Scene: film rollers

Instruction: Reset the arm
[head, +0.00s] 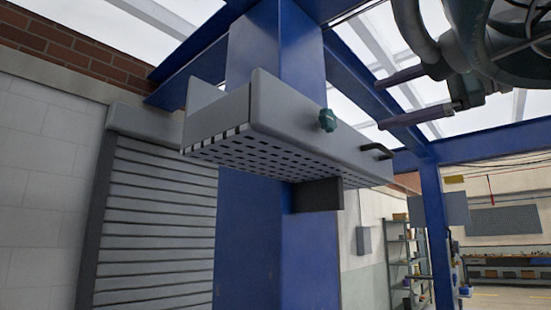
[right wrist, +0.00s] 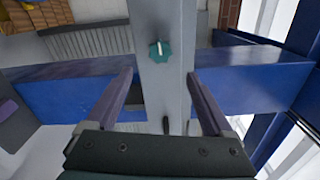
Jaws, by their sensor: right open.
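My right gripper (head: 380,104) hangs at the upper right of the head view, with its two fingers apart and pointing left. In the right wrist view the gripper (right wrist: 159,75) is open, with nothing between its fingers. Beyond the fingers is a grey metal housing (right wrist: 172,20) with a green knob (right wrist: 160,51). In the head view the same grey housing (head: 285,115), with a slotted underside and the green knob (head: 328,120), is mounted on a blue post. The gripper appears apart from it. My left gripper is not in view.
The blue post (head: 250,240) and blue overhead beams (head: 480,140) frame the space. A grey roller shutter (head: 155,230) and a pale block wall stand at left. A black handle (head: 376,150) sticks out of the housing. Shelves (head: 400,265) stand far off at right.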

